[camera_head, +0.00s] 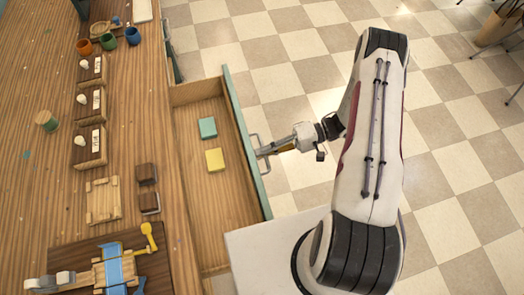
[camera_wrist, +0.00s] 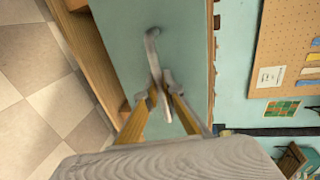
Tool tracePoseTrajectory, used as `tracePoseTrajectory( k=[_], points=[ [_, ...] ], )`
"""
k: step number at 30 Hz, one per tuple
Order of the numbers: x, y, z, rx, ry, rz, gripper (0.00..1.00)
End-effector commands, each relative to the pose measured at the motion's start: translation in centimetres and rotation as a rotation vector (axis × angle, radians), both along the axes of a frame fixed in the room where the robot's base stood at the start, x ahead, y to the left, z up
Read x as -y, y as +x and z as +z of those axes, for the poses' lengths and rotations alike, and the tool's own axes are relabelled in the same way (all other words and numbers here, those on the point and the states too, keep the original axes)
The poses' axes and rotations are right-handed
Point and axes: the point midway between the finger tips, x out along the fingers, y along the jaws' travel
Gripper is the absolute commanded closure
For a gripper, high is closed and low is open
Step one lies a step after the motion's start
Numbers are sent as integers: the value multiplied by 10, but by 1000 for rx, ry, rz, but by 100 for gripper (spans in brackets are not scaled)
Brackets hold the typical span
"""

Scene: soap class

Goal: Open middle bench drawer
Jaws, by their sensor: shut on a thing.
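The bench drawer (camera_head: 222,205) stands well out from the wooden bench, with its inside open to view. Its teal front (camera_head: 238,120) also fills the middle of the wrist view (camera_wrist: 115,40). A grey metal handle (camera_wrist: 152,48) is on that front. My gripper (camera_head: 263,152) is at the handle on the outer side of the front. In the wrist view my gripper (camera_wrist: 160,92) has its yellow-brown fingers closed on the handle. Inside the drawer lie a teal block (camera_head: 207,128) and a yellow block (camera_head: 215,159), apart from each other.
The bench top (camera_head: 50,185) holds cups (camera_head: 108,41), brown blocks (camera_head: 147,174), a wooden frame (camera_head: 103,200) and a blue strip (camera_head: 112,268) in a wooden holder. A pale surface (camera_head: 265,250) lies near the drawer's lower end. Checkered floor to the right is largely free.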

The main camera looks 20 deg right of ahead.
Motion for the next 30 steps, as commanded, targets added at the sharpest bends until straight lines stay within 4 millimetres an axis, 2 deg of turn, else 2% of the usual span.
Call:
tracePoseTrajectory(
  k=[3, 4, 5, 6, 20, 26, 30],
  points=[
    [0, -1, -1, -1, -1, 1, 100],
    [0, 0, -1, -1, -1, 1, 85],
    [0, 0, -1, -1, -1, 1, 77],
    [0, 0, 0, -1, -1, 1, 76],
    [3, 0, 1, 1, 0, -1, 76],
    [17, 1, 4, 1, 0, -2, 76],
    [35, 1, 7, 3, -2, -3, 76]
  ],
)
